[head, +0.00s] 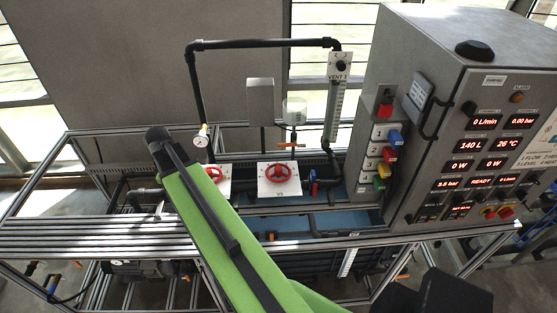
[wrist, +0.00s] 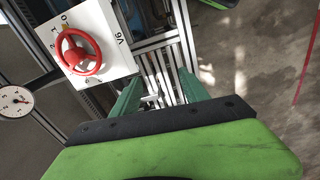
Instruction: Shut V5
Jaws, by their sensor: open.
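V5 is a red handwheel (head: 279,173) on a white plate (head: 264,189) in the middle of the head view, with its label below the wheel. Its exact setting is too small to read. A second red handwheel (head: 216,174) to its left is partly hidden by my green arm. In the wrist view, a red handwheel (wrist: 76,51) sits on a white plate marked V6 (wrist: 121,60), with numbers around it. My gripper (wrist: 160,92) is open and empty, its two green fingers apart below and right of that V6 plate. V5 is not seen in the wrist view.
A pressure gauge (head: 202,137) and black pipe (head: 262,44) rise behind the valves. A grey control cabinet (head: 415,65) with lit displays and coloured switches stands at right. Metal frame rails (head: 85,235) run along the front. Open floor (wrist: 260,65) shows at right in the wrist view.

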